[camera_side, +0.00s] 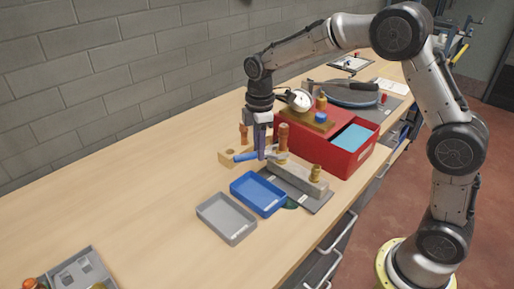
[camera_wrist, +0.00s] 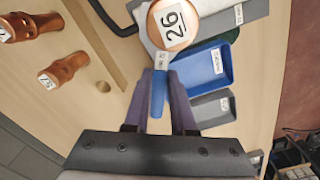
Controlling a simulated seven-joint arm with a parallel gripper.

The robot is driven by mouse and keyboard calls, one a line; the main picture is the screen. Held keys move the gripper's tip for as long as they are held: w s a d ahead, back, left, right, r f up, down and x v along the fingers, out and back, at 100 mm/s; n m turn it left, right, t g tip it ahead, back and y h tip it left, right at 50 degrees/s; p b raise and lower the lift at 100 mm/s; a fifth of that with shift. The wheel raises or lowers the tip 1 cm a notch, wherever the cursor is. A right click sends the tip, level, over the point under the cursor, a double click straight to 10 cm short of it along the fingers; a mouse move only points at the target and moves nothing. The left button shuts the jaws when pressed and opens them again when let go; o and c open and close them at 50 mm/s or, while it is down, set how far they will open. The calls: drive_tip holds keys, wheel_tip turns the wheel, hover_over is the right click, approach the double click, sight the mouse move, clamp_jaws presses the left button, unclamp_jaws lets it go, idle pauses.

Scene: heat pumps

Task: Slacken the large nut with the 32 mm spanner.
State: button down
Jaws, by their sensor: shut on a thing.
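My gripper (camera_side: 262,157) is shut on the blue handle of a spanner (camera_side: 246,156). In the wrist view, the handle (camera_wrist: 157,98) lies between my two fingers (camera_wrist: 163,100), with a small label near its head that I cannot read surely. The head reaches toward a copper-coloured fitting (camera_side: 283,137) above the grey block (camera_side: 295,181). In the wrist view this fitting (camera_wrist: 172,22) has a round top marked 26 and hides much of the spanner head. I cannot tell whether the jaw sits around the nut. A brass fitting (camera_side: 315,173) stands at the block's near end.
A blue tray (camera_side: 259,193) and a grey tray (camera_side: 226,218) lie in front of the block. A red box (camera_side: 350,160) with a gauge on top stands behind it. Copper-coloured pieces (camera_wrist: 62,70) stand on the left in the wrist view. The left bench is mostly clear.

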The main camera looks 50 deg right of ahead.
drive_tip(key=shift+s+d, duration=0.1)
drive_tip(key=shift+d, duration=0.2)
